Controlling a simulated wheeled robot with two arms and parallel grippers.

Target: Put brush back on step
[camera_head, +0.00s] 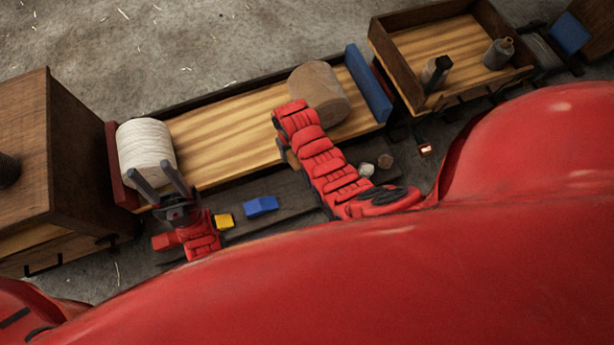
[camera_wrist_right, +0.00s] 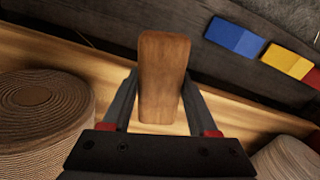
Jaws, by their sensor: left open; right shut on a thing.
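The brush shows a plain brown wooden face (camera_wrist_right: 162,75) in the right wrist view. My right gripper (camera_wrist_right: 158,100) is shut on it, with a finger on each side. In the head view my right arm reaches over the front edge of the tray, and its gripper is mostly hidden by the arm. The step looks like the dark grey plank (camera_head: 297,192) along the tray's front; it also shows beyond the brush in the wrist view (camera_wrist_right: 222,72). The brush appears held above the tray's front edge. My left gripper (camera_head: 160,178) is open and empty near the white coil.
The tray (camera_head: 215,140) holds a white rope coil (camera_head: 145,147) and a brown coil (camera_head: 325,92). A blue block (camera_head: 261,206) and a yellow block (camera_head: 224,221) lie on the plank. Small round pieces (camera_head: 367,170) lie right of my right arm. A wooden cabinet (camera_head: 85,150) stands left.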

